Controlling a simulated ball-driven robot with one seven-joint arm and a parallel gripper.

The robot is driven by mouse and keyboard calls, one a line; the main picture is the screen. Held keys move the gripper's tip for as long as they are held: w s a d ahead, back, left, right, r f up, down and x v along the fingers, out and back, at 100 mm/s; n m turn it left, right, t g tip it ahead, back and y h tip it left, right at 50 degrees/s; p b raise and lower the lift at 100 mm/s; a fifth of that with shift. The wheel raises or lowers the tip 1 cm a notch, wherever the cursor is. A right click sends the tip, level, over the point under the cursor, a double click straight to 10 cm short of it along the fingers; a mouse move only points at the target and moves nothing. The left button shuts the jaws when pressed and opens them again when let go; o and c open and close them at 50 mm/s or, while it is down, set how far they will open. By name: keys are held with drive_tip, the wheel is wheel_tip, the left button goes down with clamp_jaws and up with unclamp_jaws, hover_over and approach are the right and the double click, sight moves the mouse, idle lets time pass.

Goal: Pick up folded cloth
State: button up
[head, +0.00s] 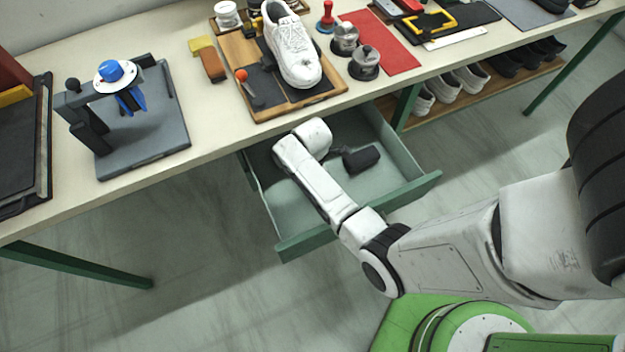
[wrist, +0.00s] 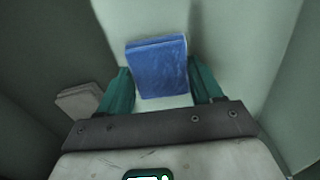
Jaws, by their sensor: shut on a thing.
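The folded cloth (wrist: 158,62) is a blue, layered rectangle in the wrist view. It sits between the two green fingers of my gripper (wrist: 160,78), which is shut on it. Pale drawer walls surround it; I cannot tell whether the cloth touches the drawer floor. In the head view my arm reaches down into the open green drawer (head: 420,185) under the table. The cloth cannot be seen there, and my fingers cannot be made out.
A pale flat thing (wrist: 78,100) lies left of my gripper. The table (head: 215,140) overhangs the drawer's back and carries a white shoe (head: 292,50) and a blue-topped stand (head: 115,72). Floor is clear at the lower left.

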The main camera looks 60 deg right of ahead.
drive_tip(key=shift+c, duration=1.1)
drive_tip(key=shift+r, duration=0.1)
wheel_tip(320, 180, up, 10)
drive_tip(key=shift+p, duration=0.3)
